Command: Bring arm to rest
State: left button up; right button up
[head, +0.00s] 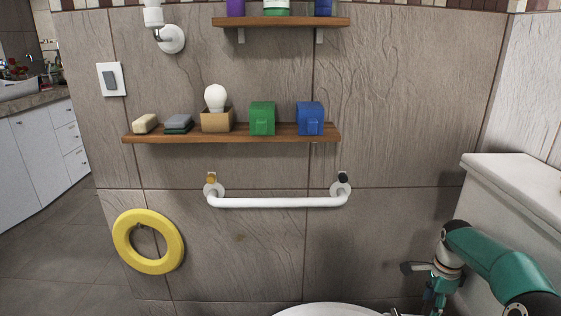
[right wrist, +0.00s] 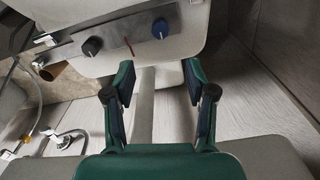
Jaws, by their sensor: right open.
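My right arm (head: 487,258), teal and black, comes in from the lower right of the head view, beside the white cistern. Its gripper shows only partly there, low at the bottom edge. In the right wrist view my right gripper (right wrist: 157,88) has its two dark green fingers spread wide apart. Nothing is held between them; a pale upright bar (right wrist: 143,105) shows beyond the gap, and I cannot tell how far away it is. My left arm and left gripper are not in view.
The white cistern (head: 513,185) stands close to my right arm. A white rail (head: 278,203), a wooden shelf (head: 232,139) with small items and a yellow ring (head: 148,241) are on the tiled wall. The wrist view shows a panel with a black knob (right wrist: 92,46) and a blue knob (right wrist: 160,28).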

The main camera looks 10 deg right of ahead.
notch_tip(320, 180, up, 5)
jog(key=a+p, duration=0.2)
jog(key=p, duration=0.3)
jog(key=s+a+r+n+g+y+p, duration=0.1)
jog(key=s+a+n+p, duration=0.15)
jog(key=a+p, duration=0.4)
jog(key=s+a+n+g+y+p, duration=0.1)
jog(key=s+a+n+g+p, duration=0.1)
jog(key=s+a+p, duration=0.35)
jog(key=s+a+n+t+y+p, duration=0.2)
jog(key=s+a+n+p, duration=0.7)
jog(key=s+a+n, duration=0.6)
jog(key=s+a+t, duration=0.1)
jog(key=a, duration=0.3)
jog(key=shift+s+a+t, duration=0.3)
jog(key=shift+s, duration=0.1)
